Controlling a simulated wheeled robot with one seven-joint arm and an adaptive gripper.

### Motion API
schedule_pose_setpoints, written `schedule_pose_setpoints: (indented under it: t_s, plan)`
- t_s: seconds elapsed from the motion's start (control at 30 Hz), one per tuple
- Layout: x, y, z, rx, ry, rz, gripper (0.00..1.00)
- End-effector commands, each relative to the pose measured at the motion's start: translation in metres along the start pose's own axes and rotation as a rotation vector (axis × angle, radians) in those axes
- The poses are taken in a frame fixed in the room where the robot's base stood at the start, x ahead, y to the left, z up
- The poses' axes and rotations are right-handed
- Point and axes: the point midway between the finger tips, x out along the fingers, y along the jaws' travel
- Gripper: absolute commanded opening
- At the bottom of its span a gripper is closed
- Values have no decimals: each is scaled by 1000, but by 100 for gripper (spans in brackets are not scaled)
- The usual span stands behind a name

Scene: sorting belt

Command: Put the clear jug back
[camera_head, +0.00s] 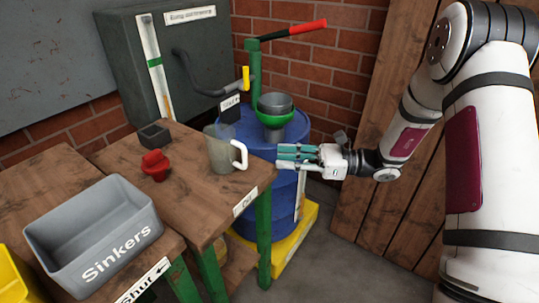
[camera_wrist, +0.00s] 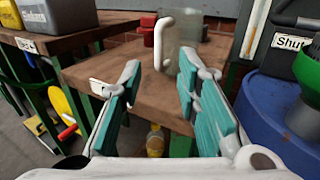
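The clear jug (camera_head: 220,150) stands upright on the wooden bench, near its right end, with its white handle toward my gripper. In the wrist view the jug (camera_wrist: 186,50) shows its white handle straight ahead, beyond the fingertips. My gripper (camera_head: 279,156) reaches in from the right, with its fingers pointing at the handle and a gap between them. In the wrist view the two teal-padded fingers (camera_wrist: 158,77) are spread apart with nothing between them.
A grey Sinkers bin (camera_head: 92,232), a red object (camera_head: 155,165) and a dark block (camera_head: 154,135) are on the wooden surfaces to the left. A blue drum (camera_head: 285,195) with a green funnel (camera_head: 276,124) and red-handled lever (camera_head: 307,28) stands behind my gripper.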

Motion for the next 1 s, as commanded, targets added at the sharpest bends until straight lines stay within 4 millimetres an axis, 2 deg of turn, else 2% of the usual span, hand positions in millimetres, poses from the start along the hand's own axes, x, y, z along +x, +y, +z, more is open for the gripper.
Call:
schedule_pose_setpoints:
  t_s: [0.13,0.33,0.47,0.57,0.73,0.87,1.0]
  plan:
    - [-10,0,0,1,1,0,30]
    - [-10,1,0,0,1,2,30]
    - [-7,10,12,-34,23,39,30]
    - [-1,33,34,-105,73,119,30]
    - [3,95,75,-286,208,316,30]
    - [-3,145,97,-430,319,466,30]
    - [-17,195,112,-588,443,620,30]
